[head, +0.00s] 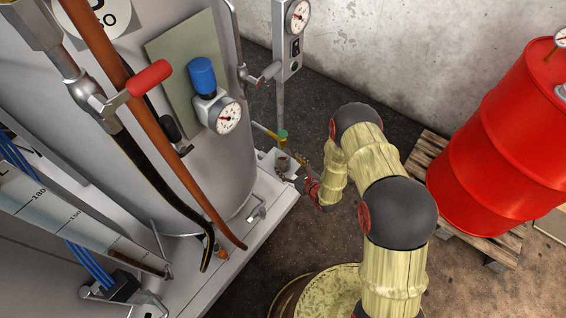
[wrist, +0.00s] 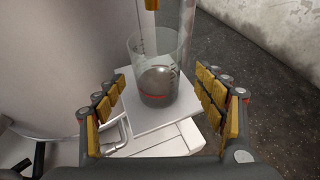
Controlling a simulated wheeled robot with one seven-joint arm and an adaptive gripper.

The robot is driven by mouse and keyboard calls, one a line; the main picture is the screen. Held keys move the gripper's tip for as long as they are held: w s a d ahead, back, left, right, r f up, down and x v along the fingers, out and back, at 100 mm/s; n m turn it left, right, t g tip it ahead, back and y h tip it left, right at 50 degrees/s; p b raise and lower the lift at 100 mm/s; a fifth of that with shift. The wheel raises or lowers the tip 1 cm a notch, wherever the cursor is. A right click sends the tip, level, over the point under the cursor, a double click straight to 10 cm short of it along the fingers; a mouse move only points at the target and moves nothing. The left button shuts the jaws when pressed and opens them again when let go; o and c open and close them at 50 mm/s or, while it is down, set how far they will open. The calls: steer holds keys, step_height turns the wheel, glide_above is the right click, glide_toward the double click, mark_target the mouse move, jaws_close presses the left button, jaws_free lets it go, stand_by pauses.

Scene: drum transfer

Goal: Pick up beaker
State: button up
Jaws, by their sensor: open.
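The beaker (wrist: 156,70) is clear glass with dark measuring marks and dark contents low inside, with a red mark near its bottom. It stands upright on a small white plate (wrist: 133,122) in the wrist view. My gripper (wrist: 160,92) is open, its two yellow-padded fingers spread to the left and right of the beaker with gaps on both sides. The fingers do not touch it. In the head view my gripper (head: 298,170) is small beside the tank's platform, and the beaker there is hard to make out.
A yellow-brown spout (wrist: 151,5) hangs just above the beaker. A large grey tank (head: 190,130) with hoses and a gauge stands at left on a pale platform (head: 262,218). A red drum (head: 490,140) stands on a wooden pallet (head: 425,150) at right. A gauge post (head: 281,90) stands behind.

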mark_target(287, 165)
steer(key=b+x, duration=0.1)
steer(key=x, duration=0.3)
steer(key=shift+s+a+f+b, duration=0.1)
steer(key=shift+s+a+b, duration=0.1)
steer(key=shift+b, duration=0.15)
steer(key=shift+w+a, duration=0.1)
steer(key=shift+w, duration=0.25)
steer(key=shift+c, duration=0.8)
steer(key=c, duration=1)
steer(key=shift+o, duration=0.2)
